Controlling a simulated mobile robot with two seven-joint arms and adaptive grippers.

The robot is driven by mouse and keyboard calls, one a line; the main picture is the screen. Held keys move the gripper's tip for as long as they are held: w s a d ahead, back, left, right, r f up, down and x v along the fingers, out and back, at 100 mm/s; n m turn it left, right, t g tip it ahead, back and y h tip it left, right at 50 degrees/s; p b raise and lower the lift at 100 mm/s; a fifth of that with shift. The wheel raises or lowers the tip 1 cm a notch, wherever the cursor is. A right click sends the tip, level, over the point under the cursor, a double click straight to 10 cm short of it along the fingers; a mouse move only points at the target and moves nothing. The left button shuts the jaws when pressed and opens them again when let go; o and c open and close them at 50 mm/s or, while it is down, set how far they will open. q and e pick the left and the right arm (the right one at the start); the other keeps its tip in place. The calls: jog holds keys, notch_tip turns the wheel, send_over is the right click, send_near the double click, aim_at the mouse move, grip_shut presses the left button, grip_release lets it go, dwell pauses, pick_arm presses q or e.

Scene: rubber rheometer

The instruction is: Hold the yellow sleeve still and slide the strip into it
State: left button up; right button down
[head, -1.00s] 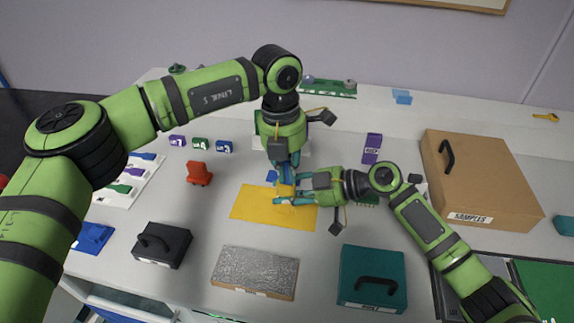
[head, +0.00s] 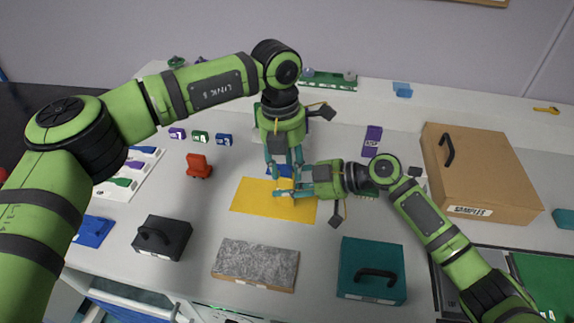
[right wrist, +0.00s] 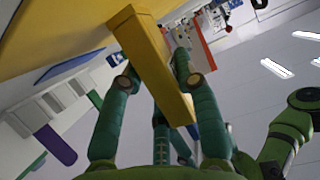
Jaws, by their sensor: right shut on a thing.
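The yellow sleeve (right wrist: 155,60) is a long, square-sided piece between the two fingers of my right gripper (right wrist: 158,82) in the right wrist view. My right gripper (head: 289,189) is shut on it, low over the yellow mat (head: 252,200). In the head view the fingers and arms hide most of the sleeve. My left gripper (head: 284,172) points down just behind the right fingertips, with its fingers spread apart and nothing visible held between them. I cannot make out the strip in either view.
A blue piece (head: 281,171) lies behind the left fingers. A red object (head: 198,166), black case (head: 162,239), grey textured slab (head: 256,264) and teal case (head: 372,270) surround the mat. A purple block (head: 372,140) and large samples box (head: 480,175) stand right.

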pick_arm(q)
notch_tip(320, 180, up, 11)
jog(key=shift+a+r, duration=0.2)
jog(key=shift+a, duration=0.2)
dwell(0.4)
pick_arm(e)
jog(key=c, duration=0.8)
grip_release()
jog(key=shift+c, duration=0.2)
